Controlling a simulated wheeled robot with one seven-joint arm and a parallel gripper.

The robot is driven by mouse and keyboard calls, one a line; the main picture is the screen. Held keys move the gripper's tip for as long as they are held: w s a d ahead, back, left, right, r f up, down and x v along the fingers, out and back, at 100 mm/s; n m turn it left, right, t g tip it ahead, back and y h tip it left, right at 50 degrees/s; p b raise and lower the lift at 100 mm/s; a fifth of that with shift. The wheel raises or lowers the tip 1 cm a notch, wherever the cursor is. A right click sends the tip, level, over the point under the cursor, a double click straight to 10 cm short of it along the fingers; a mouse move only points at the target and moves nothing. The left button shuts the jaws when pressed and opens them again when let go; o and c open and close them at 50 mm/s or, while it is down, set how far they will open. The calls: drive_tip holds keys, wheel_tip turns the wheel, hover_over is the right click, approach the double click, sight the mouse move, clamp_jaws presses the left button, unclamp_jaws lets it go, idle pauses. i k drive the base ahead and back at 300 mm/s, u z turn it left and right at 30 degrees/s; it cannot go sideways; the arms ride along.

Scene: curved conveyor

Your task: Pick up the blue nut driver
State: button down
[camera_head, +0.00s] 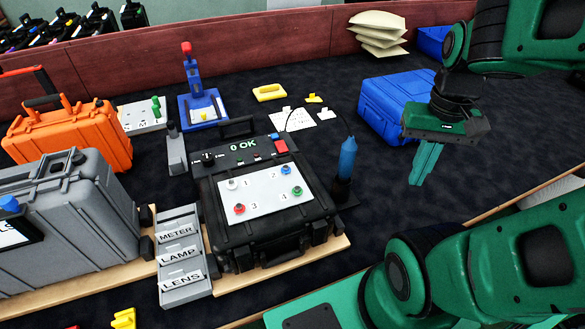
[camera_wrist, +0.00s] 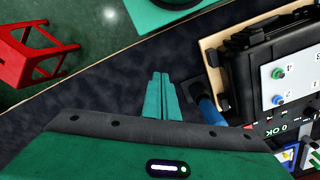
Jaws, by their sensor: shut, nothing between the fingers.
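The blue nut driver (camera_head: 347,160) stands upright, blue handle up, in a dark holder (camera_head: 345,190) at the right side of the black case. In the wrist view the blue nut driver (camera_wrist: 211,112) shows just right of the fingers, partly hidden by my gripper's body. My gripper (camera_head: 420,180) points down to the right of the nut driver and apart from it, above the dark conveyor surface. Its green fingers (camera_wrist: 160,82) are together with nothing between them.
A blue case (camera_head: 385,103) lies behind my gripper. The black test case (camera_head: 225,235) with a white panel stands left of the nut driver. A grey rack (camera_head: 180,262) marked METER, LAMP, LENS is farther left. Dark surface right of the holder is clear.

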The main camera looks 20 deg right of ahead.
sight(349, 150)
drive_tip(key=u, duration=0.25)
drive_tip(key=k, duration=1.2)
drive_tip(key=z, duration=0.8)
drive_tip(key=i, duration=0.55)
